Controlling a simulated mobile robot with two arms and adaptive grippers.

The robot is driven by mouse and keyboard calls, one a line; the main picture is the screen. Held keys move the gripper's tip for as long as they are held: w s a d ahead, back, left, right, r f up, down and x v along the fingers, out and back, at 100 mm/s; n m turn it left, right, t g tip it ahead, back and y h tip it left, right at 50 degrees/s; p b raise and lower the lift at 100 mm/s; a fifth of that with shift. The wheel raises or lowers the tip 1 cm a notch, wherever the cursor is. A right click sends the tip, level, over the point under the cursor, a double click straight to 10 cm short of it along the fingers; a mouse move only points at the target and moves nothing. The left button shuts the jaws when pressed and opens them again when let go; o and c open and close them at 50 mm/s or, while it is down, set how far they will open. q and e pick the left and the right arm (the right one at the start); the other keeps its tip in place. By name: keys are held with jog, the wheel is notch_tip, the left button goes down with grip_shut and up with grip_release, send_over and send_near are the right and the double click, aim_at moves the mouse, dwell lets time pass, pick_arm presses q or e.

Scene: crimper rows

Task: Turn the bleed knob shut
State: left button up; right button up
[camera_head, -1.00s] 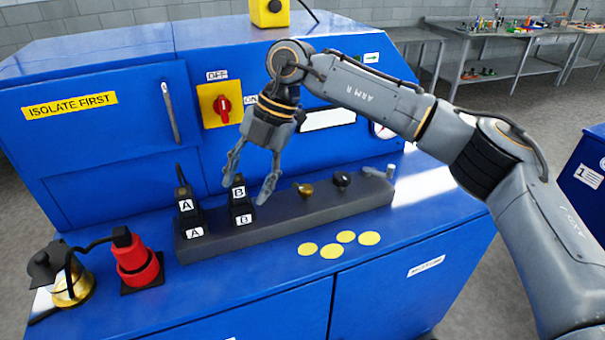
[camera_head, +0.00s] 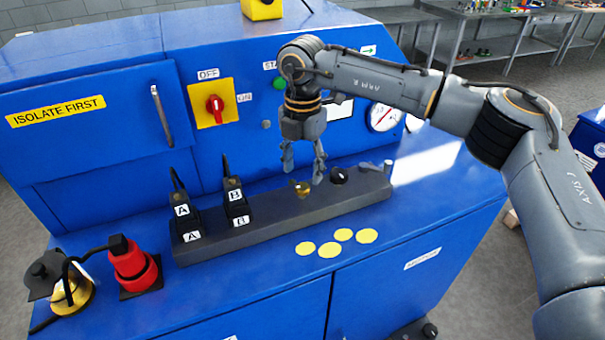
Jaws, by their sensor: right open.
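A small brass knob (camera_head: 302,190) and a round black knob (camera_head: 339,175) sit side by side on the dark raised strip (camera_head: 275,213) on the blue machine. No readable label shows which of them is the bleed knob. My right gripper (camera_head: 303,176) points down with its fingers apart and empty. Its fingertips are just above or around the brass knob; I cannot tell whether they touch it. The black knob is to the right of the fingers. My left gripper is not in view.
Two black plugs marked A (camera_head: 184,215) and B (camera_head: 236,203) stand on the strip's left part. A red switch (camera_head: 215,106), a gauge (camera_head: 383,117), a red device (camera_head: 133,265), a brass-and-black device (camera_head: 66,285) and several yellow discs (camera_head: 329,250) are around.

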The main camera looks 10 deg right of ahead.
aim_at(302, 186)
jog(key=f, duration=0.2)
jog(key=f+p, duration=0.1)
jog(key=f, duration=0.1)
jog(key=shift+w, duration=0.35)
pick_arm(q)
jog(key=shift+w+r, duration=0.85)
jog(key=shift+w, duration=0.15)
pick_arm(e)
jog(key=shift+s+f, duration=0.15)
jog(key=shift+f, duration=0.2)
jog(key=shift+c, duration=0.2)
jog(key=c, duration=1.1)
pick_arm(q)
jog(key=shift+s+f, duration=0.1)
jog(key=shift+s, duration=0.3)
